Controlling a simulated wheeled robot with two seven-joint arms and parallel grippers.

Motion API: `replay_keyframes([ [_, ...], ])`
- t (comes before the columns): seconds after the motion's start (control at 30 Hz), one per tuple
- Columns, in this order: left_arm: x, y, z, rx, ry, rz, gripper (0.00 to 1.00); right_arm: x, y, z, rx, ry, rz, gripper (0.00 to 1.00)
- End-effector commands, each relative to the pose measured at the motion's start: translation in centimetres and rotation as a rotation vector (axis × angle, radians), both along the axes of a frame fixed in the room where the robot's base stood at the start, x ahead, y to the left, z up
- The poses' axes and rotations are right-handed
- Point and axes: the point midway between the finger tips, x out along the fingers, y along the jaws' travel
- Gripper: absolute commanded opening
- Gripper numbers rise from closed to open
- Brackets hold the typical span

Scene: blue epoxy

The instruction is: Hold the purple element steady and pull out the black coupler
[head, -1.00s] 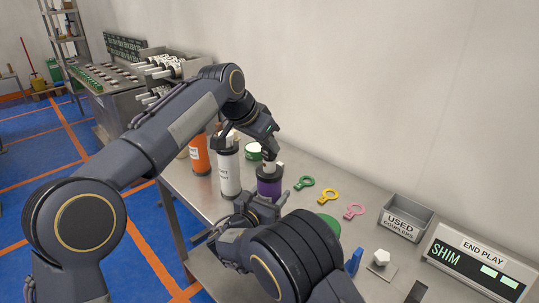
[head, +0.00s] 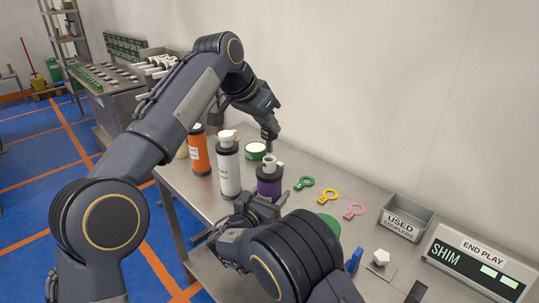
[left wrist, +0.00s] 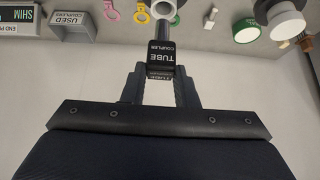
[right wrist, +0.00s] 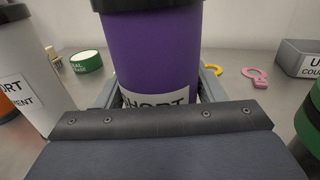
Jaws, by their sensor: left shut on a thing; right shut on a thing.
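The purple element (head: 269,188) stands upright on the bench, with a black band and white top fitting. My right gripper (head: 262,208) is shut around its lower body; in the right wrist view the purple element (right wrist: 155,55) fills the space between the fingers, its label partly hidden. My left gripper (head: 269,130) is above the element, shut on the black coupler (left wrist: 160,57), labelled "TUBE COUPLER". In the left wrist view a grey stem runs from the coupler towards the element. I cannot tell whether the stem's far end is clear of the element.
A white element (head: 229,168) and an orange element (head: 199,152) stand left of the purple one. Green, yellow and pink rings (head: 329,196) lie to the right. The used couplers bin (head: 406,218) and end play display (head: 478,262) are further right.

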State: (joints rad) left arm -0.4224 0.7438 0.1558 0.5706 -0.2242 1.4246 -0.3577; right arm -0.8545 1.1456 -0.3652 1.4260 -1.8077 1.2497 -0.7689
Motion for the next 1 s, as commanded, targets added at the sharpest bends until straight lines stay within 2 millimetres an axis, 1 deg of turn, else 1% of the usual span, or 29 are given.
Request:
replay_keyframes([
  [0.1,0.0,0.0,0.6,0.000,0.000,0.000,0.00,0.0,0.0,0.0,0.000,0.000,0.000,0.27],
  [0.37,0.0,0.0,0.8,0.001,0.001,0.000,0.00,0.0,0.0,0.0,0.000,0.000,0.000,0.27],
  [0.4,0.0,0.0,0.8,0.001,0.001,0.000,0.00,0.0,0.0,0.0,0.000,0.000,0.000,0.64],
  [0.5,0.0,0.0,0.8,0.001,0.001,0.000,0.00,0.0,0.0,0.0,0.000,0.000,0.000,0.77],
  [0.6,0.0,0.0,0.8,0.001,0.001,0.000,0.00,0.0,0.0,0.0,0.000,0.000,0.000,0.88],
  [0.87,0.0,0.0,0.8,0.000,0.000,0.000,0.00,-0.1,0.0,0.0,0.000,0.000,0.000,0.88],
  [1.0,0.0,0.0,0.8,0.000,0.000,0.000,0.00,-1.0,0.7,0.0,0.000,0.000,0.002,0.88],
])
